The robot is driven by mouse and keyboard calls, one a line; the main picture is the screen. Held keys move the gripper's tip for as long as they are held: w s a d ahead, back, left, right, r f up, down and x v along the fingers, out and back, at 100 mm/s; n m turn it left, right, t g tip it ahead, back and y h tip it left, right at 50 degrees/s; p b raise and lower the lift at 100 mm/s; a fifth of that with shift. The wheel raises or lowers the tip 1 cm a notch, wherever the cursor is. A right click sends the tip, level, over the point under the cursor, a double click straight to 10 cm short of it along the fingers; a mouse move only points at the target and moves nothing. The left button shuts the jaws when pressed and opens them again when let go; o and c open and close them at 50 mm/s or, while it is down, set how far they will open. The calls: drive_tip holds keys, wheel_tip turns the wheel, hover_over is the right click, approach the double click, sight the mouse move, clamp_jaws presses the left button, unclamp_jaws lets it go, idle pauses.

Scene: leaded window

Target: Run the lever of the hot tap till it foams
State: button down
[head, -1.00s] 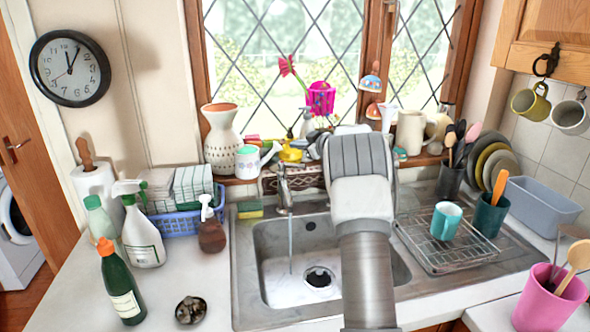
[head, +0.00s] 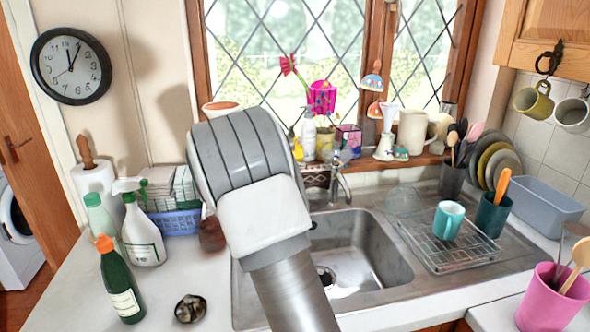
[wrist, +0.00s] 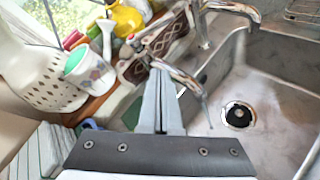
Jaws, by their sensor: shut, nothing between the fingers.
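Two chrome taps stand behind the sink (head: 372,250). In the wrist view the nearer tap (wrist: 183,76) has a thin stream of water (wrist: 209,112) falling from its spout. The other tap (wrist: 238,9) is at the top of that view, and a tap also shows just right of my arm in the head view (head: 341,182). I cannot tell which is the hot one. My gripper (wrist: 158,75) is shut and empty, its tips close beside the nearer tap; contact is unclear. In the head view my arm hides the gripper and the running tap. I see no foam around the drain (wrist: 238,115).
A dotted vase (wrist: 45,80), a white-and-green pot (wrist: 88,72) and a yellow watering can (wrist: 126,20) crowd the sill beside the gripper. A blue basket (head: 176,222) and bottles stand left of the sink. A drying rack (head: 455,258) with a teal mug (head: 447,222) is right.

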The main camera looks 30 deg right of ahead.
drive_tip(key=s+a+r+n+h, duration=0.2)
drive_tip(key=s+a+n+h, duration=0.1)
drive_tip(key=n, duration=0.1)
approach(303, 164)
drive_tip(key=x, duration=0.7)
drive_tip(key=shift+w+a+f+n+p, duration=0.3)
drive_tip(key=shift+w+a+n+p, duration=0.05)
drive_tip(key=shift+a+n, duration=0.05)
drive_tip(key=d, duration=0.1)
drive_tip(key=d+b, duration=0.1)
drive_tip(key=shift+w+d+b, duration=0.3)
drive_tip(key=shift+w+d, duration=0.1)
drive_tip(key=shift+s+a, duration=0.1)
drive_tip(key=shift+a, duration=0.05)
